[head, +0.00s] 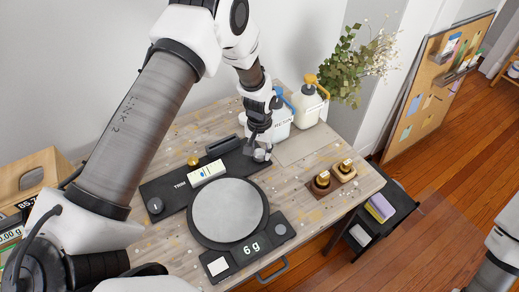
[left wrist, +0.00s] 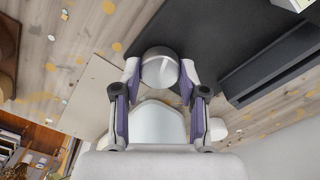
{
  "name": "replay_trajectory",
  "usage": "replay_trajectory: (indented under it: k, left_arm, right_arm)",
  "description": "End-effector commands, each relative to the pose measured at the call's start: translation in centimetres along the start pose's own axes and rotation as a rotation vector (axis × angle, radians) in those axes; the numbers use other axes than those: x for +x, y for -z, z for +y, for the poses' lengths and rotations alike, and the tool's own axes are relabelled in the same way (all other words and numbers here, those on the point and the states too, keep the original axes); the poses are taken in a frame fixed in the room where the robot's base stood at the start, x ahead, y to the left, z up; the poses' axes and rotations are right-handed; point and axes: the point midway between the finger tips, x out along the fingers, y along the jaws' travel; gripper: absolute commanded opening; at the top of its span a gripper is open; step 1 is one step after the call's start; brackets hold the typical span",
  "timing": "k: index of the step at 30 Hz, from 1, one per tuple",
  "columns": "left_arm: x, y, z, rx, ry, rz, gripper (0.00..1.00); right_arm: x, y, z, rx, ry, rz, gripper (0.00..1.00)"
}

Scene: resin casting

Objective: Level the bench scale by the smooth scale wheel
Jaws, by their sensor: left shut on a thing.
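The bench scale has a round grey pan (head: 228,210), a front panel reading "6 g" (head: 251,247) and a dark rear bar (head: 176,190). A white level vial (head: 207,172) sits on the bar. A grey wheel (head: 262,155) stands at the bar's right end; in the left wrist view it is a smooth round knob (left wrist: 160,68) with a pale line across its top. My left gripper (head: 257,148) is shut on this wheel, with one finger at each side. A second, dark wheel (head: 155,205) is at the bar's left end. My right gripper is out of view.
Bottles with a blue and a yellow pump (head: 308,105) stand just behind the left gripper. A wooden holder with small amber bottles (head: 332,178) is at the right. A beige mat (head: 308,146) lies bare. A brass knob (head: 193,160) is behind the vial.

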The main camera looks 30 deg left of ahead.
Motion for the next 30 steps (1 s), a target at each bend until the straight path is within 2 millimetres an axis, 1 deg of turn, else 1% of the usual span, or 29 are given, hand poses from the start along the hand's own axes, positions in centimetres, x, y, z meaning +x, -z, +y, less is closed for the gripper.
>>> replay_trajectory:
  k: [12,18,24,30]
  left_arm:
    - [0.24,-0.22,0.02,0.389,0.000,-0.006,0.07]
    - [0.25,-0.23,0.04,0.551,-0.001,-0.006,0.07]
    - [0.25,-0.25,0.04,0.667,-0.001,-0.006,0.07]
    - [0.25,-0.27,0.05,0.730,-0.002,-0.007,0.07]
  right_arm:
    - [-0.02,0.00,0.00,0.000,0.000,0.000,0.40]
    - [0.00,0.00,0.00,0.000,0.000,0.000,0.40]
    - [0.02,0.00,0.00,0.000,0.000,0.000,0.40]
    - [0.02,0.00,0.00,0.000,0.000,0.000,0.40]
